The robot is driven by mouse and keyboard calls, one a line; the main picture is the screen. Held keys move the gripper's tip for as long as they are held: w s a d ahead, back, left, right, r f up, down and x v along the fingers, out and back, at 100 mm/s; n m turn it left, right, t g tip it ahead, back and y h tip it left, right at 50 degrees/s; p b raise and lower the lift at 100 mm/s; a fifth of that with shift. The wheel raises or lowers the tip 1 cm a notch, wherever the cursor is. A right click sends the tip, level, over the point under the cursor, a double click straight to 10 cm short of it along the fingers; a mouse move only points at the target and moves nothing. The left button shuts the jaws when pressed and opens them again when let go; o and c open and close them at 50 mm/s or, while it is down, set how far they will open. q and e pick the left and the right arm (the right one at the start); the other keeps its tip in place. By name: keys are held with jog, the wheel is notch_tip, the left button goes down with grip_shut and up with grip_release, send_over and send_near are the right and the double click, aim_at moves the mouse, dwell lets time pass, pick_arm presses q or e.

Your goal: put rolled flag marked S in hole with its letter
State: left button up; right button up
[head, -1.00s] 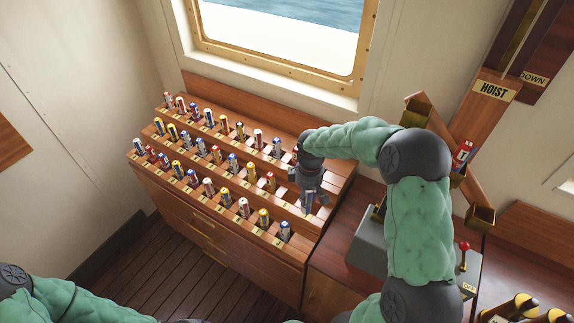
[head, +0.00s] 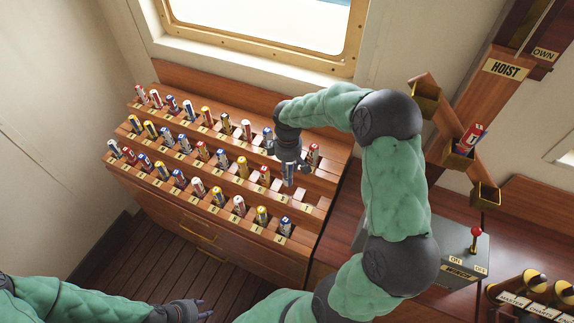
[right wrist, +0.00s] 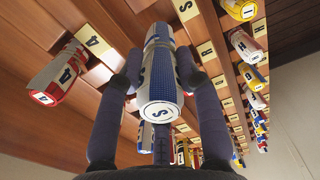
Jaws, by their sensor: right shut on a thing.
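The rolled flag marked S, white and blue, shows in the right wrist view (right wrist: 160,85) with its S end facing the camera. My right gripper (head: 289,168) is shut on it, a finger on each side, at the right part of the rack (head: 318,214). The flag (head: 289,174) points down there. A yellow plate with an S (right wrist: 186,9) shows just past the flag's far end in the wrist view. The hole by that plate is hidden behind the flag, so I cannot tell whether the tip is in it. My left gripper (head: 203,308) is empty at the bottom edge, fingers apart.
Several other rolled flags stand in the stepped rows. A red and white flag marked 4 (right wrist: 57,80) stands close to my right gripper. A grey box with a red lever (head: 475,236) and a sloped chute holding a red flag (head: 470,138) are at the right.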

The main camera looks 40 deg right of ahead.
aim_at(288, 181)
jog(key=shift+f+b, duration=1.15)
jog(key=shift+f, duration=0.5)
jog(key=shift+f+b, duration=1.7)
jog(key=shift+f, duration=1.1)
jog(key=o, duration=1.3)
jog(key=shift+c, duration=0.2)
jog(key=shift+r, duration=0.15)
notch_tip(288, 181, up, 12)
jog(key=shift+f, duration=0.1)
